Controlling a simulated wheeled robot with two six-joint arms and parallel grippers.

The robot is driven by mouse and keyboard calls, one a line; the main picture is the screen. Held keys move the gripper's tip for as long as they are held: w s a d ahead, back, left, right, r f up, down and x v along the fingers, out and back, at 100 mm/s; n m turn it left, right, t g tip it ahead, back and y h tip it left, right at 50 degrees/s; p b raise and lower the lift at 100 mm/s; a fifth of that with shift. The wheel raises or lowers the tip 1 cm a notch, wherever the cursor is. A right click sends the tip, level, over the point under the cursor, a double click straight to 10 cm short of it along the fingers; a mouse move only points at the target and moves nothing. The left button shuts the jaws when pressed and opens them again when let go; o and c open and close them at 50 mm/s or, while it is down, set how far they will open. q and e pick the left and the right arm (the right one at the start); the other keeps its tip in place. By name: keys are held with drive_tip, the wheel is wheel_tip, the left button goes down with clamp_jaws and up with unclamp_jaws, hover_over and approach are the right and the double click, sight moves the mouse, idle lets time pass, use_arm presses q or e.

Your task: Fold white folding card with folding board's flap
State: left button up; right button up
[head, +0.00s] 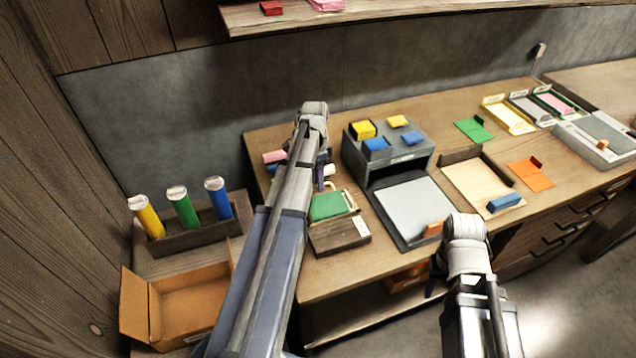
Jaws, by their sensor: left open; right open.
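A flat white panel (413,205) lies on a dark-framed board (385,222) in front of a grey box. I cannot tell whether it is the white folding card. A grey board with a pale panel (598,131) and a small wooden knob is at the far right. I cannot tell which board is the folding board. My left gripper (323,172) is open, low behind my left forearm, over the left of the table and mostly hidden. My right gripper (436,277) is open at the table's front edge, largely hidden by my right arm. Both are apart from the white panel.
The grey box (408,157) carries yellow and blue pieces. A wooden box (340,236) with a green pad is left of the white panel. A pale tray (474,188) with a blue block and an orange card (531,178) are to the right. A cardboard box (185,305) is lower left.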

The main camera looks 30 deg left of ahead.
use_arm(q)
clamp_jaws()
idle(1.4)
